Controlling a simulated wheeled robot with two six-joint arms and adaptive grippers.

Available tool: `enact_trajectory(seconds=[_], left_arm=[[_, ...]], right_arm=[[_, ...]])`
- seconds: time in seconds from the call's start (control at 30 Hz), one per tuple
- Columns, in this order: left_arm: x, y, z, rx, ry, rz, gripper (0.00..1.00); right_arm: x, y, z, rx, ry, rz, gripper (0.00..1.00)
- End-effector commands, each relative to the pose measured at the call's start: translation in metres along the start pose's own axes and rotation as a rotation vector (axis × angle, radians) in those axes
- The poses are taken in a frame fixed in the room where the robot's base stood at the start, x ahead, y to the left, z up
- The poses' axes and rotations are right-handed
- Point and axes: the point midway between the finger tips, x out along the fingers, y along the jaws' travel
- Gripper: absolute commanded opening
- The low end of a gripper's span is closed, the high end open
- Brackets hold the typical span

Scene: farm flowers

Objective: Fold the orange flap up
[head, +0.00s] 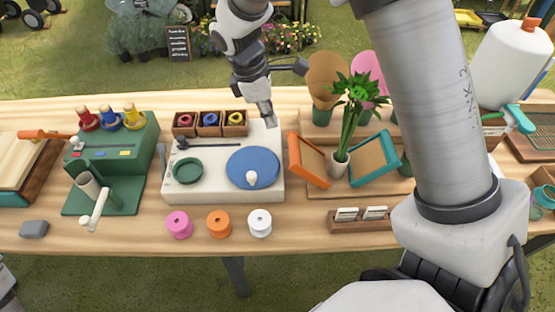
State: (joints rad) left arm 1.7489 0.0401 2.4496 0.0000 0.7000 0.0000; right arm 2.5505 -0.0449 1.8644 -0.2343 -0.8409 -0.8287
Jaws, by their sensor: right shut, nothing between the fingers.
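The orange flap (310,161) is an orange-edged panel with a brown inner face, at the left side of a wooden stand. It leans outward to the left, tilted. A teal-edged flap (375,158) leans outward on the right side of the same stand. My right gripper (266,112) points down, shut and empty, above the back right of the cream board, left of and behind the orange flap. It appears apart from the flap. My left gripper is out of view.
The cream board (215,192) with a blue disc (252,167) lies just left of the orange flap. Pink, orange and white spools (260,223) stand in front. A card holder (360,219) is in front of the stand. Brown and pink cones (326,75) stand behind.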

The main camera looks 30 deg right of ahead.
Motion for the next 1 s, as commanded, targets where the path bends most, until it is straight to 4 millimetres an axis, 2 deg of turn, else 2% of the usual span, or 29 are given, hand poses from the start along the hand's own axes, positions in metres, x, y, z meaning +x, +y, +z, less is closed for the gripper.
enact_trajectory(seconds=[0.3,0.43,0.57,0.8,1.0], left_arm=[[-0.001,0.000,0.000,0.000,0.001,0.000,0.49],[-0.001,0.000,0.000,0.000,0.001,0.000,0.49],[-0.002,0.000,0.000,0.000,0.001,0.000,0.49],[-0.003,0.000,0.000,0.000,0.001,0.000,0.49],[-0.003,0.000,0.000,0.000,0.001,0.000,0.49]], right_arm=[[-0.002,0.000,0.000,0.001,0.001,0.003,0.00],[0.006,0.000,0.001,0.001,0.000,0.001,0.00],[0.025,0.000,0.001,0.000,0.000,-0.002,0.00],[0.074,0.000,0.001,0.001,0.000,-0.002,0.00],[0.097,0.000,0.001,0.000,0.001,0.001,0.00]])
